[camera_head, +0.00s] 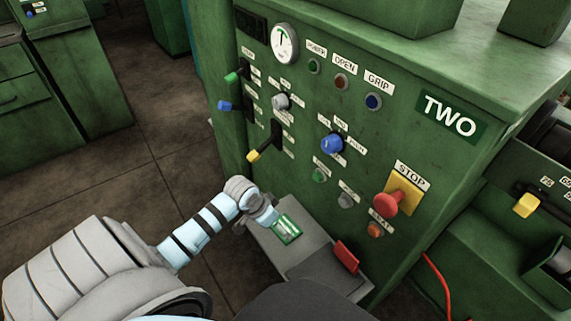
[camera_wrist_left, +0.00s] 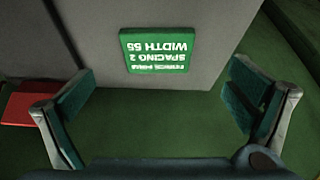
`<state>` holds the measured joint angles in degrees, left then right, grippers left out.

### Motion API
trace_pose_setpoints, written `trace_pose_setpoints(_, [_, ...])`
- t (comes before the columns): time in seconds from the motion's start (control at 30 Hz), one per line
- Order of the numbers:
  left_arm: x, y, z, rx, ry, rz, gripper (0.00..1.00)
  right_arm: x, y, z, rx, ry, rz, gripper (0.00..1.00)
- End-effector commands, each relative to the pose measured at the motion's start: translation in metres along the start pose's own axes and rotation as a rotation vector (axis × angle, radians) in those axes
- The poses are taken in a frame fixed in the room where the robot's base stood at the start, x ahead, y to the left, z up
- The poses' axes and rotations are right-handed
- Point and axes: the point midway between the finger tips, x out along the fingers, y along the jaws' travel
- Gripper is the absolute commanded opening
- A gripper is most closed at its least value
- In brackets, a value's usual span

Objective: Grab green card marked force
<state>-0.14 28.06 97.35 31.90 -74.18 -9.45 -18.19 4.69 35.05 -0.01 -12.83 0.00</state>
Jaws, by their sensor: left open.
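The green card (camera_head: 287,229) lies flat on a grey shelf (camera_head: 268,236) at the foot of the green machine. In the left wrist view the card (camera_wrist_left: 158,50) shows upside-down white print; "SPACING 2" and "WIDTH 55" are readable, and another line is too blurred to read surely. My left gripper (camera_head: 269,216) is just beside the card in the head view. In the left wrist view its two fingers (camera_wrist_left: 162,90) are spread wide and empty, with the card beyond them and between their lines. My right gripper is in neither view.
A red card (camera_head: 346,255) lies on the shelf to the right; its edge also shows in the left wrist view (camera_wrist_left: 24,103). The machine front carries knobs, levers and a red stop button (camera_head: 387,204) above the shelf. Open floor (camera_head: 110,200) lies to the left.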

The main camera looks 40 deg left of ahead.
Motion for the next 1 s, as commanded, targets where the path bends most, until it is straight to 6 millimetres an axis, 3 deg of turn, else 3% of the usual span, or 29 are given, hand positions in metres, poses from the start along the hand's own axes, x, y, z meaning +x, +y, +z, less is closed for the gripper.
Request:
trace_pose_setpoints(0.3, [0.055, 0.005, -0.001, 0.001, 0.000, 0.001, 0.98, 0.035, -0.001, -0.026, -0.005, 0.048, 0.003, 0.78])
trace_pose_setpoints(0.53, [0.055, 0.005, -0.003, 0.002, 0.000, 0.000, 0.97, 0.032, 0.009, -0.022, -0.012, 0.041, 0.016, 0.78])
trace_pose_setpoints(0.83, [0.054, 0.005, -0.002, 0.002, 0.000, 0.000, 0.49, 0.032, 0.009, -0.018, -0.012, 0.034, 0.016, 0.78])
trace_pose_setpoints(1.0, [0.054, 0.005, -0.002, 0.002, 0.000, 0.000, 0.47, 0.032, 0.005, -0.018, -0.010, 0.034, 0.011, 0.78])
